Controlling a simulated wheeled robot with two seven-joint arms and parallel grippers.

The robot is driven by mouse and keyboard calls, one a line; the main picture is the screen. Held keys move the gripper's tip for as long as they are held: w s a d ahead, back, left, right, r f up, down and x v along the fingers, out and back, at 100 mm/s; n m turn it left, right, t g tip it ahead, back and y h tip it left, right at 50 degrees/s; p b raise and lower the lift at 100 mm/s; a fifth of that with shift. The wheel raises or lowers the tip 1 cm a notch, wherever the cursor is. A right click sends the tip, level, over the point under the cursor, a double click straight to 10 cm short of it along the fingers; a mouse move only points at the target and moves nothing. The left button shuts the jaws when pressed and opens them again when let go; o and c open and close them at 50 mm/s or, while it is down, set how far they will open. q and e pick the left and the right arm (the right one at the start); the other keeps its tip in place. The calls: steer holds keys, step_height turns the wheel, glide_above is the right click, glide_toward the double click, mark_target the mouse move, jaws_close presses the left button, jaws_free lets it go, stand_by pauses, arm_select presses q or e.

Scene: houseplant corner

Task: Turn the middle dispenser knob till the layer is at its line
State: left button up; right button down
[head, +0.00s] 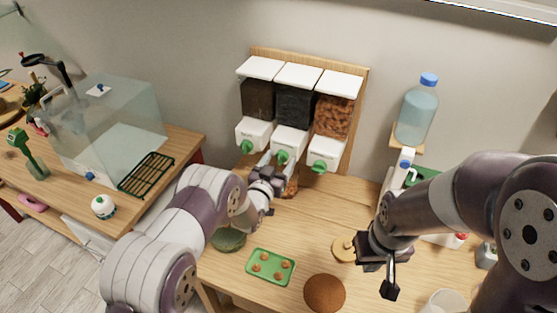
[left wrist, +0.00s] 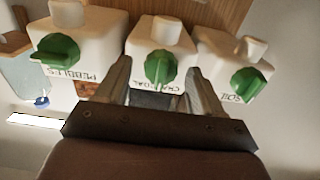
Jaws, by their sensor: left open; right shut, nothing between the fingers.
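The middle dispenser (head: 290,141), with dark charcoal in its clear bin (head: 294,108), hangs on the wall board between two others. Its green knob (head: 283,156) also shows in the left wrist view (left wrist: 160,68), above a label reading charcoal. My left gripper (head: 273,163) is open, its fingers on either side of this knob in the left wrist view; I cannot tell whether they touch it. Something brownish (head: 291,188) below the dispensers is mostly hidden by my left gripper; no layer or line can be made out. My right gripper (head: 389,290) is shut and empty above the table's right part.
The soil knob (head: 247,146) and pebbles knob (head: 318,167) flank the middle one closely. A green tray (head: 251,277), a brown round thing (head: 324,293) and a green bowl (head: 229,240) are on the table (head: 323,217). A blue-capped bottle (head: 416,112) stands right; a glass tank (head: 112,130) left.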

arm_select(q)
steer(key=shift+w+f, duration=0.1)
arm_select(e)
steer(key=shift+w, duration=0.1)
arm_select(q)
steer(key=shift+c, duration=1.2)
steer(key=c, duration=0.8)
arm_select(e)
steer(key=shift+f, duration=0.1)
steer(key=shift+f, duration=0.1)
arm_select(q)
steer(key=shift+f+m+b, duration=0.2)
steer(key=shift+m+b, duration=0.5)
steer(key=shift+b, duration=0.4)
steer(key=m+b, duration=1.4)
steer(key=b, duration=0.1)
steer(key=shift+f+b, duration=0.1)
steer(key=shift+b, duration=0.25)
arm_select(e)
step_height(320, 180, down, 18)
steer(key=shift+r, duration=0.25)
arm_select(q)
steer(key=shift+m+b, duration=1.2)
arm_select(e)
steer(key=shift+f, duration=1.2)
